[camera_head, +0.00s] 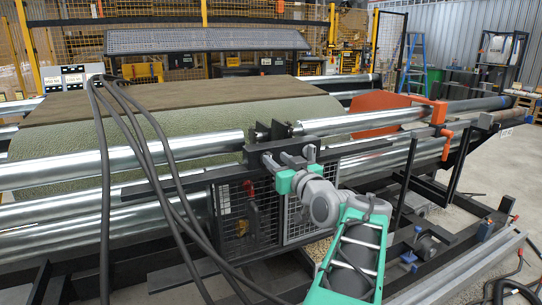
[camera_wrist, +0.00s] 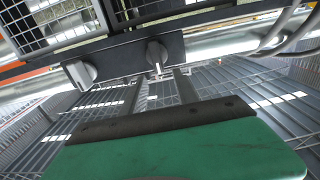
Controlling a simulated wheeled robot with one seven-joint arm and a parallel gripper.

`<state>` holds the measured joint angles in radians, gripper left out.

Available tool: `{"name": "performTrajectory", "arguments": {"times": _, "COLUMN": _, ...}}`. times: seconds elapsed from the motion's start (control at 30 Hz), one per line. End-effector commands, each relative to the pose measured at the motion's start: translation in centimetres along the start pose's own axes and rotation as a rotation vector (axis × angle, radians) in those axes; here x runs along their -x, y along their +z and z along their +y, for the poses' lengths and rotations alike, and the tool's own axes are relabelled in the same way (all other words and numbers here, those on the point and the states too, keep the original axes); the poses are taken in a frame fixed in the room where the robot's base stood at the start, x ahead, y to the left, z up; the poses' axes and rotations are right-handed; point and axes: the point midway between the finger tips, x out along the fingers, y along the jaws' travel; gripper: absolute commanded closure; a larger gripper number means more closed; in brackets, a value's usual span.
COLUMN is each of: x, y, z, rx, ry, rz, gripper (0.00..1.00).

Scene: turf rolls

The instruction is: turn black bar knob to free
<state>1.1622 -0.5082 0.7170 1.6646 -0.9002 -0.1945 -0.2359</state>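In the wrist view, a dark panel (camera_wrist: 125,58) carries two knobs. The black bar knob (camera_wrist: 156,52) is the right one, with a pale mark at its lower end. My gripper (camera_wrist: 158,78) is open, its two dark fingers apart and pointing at the panel, roughly either side of this knob. The fingertips appear short of the knob; I cannot tell the exact gap. In the head view my gripper (camera_head: 289,157) is in front of the dark crossbar by the rollers, and the knob cannot be made out there.
A larger light grey knob (camera_wrist: 81,74) sits left of the black one. Silver rollers (camera_head: 120,165) and a wire-mesh guard (camera_head: 245,215) surround the panel. Black cables (camera_head: 160,170) hang at left. A green turf roll (camera_head: 190,135) lies behind; an orange plate (camera_head: 375,112) stands right.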

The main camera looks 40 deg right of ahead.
Motion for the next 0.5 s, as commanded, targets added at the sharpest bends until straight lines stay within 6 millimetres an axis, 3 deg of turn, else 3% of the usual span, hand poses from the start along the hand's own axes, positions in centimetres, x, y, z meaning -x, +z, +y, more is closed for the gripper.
{"name": "performTrajectory", "arguments": {"times": 0.2, "x": -3.5, "y": 0.1, "z": -0.1, "rx": -0.001, "ry": -0.002, "rz": -0.003, "gripper": 0.64}}
{"name": "performTrajectory", "arguments": {"times": 0.5, "x": -3.9, "y": 0.1, "z": 0.0, "rx": -0.001, "ry": 0.001, "rz": -0.002, "gripper": 0.64}}
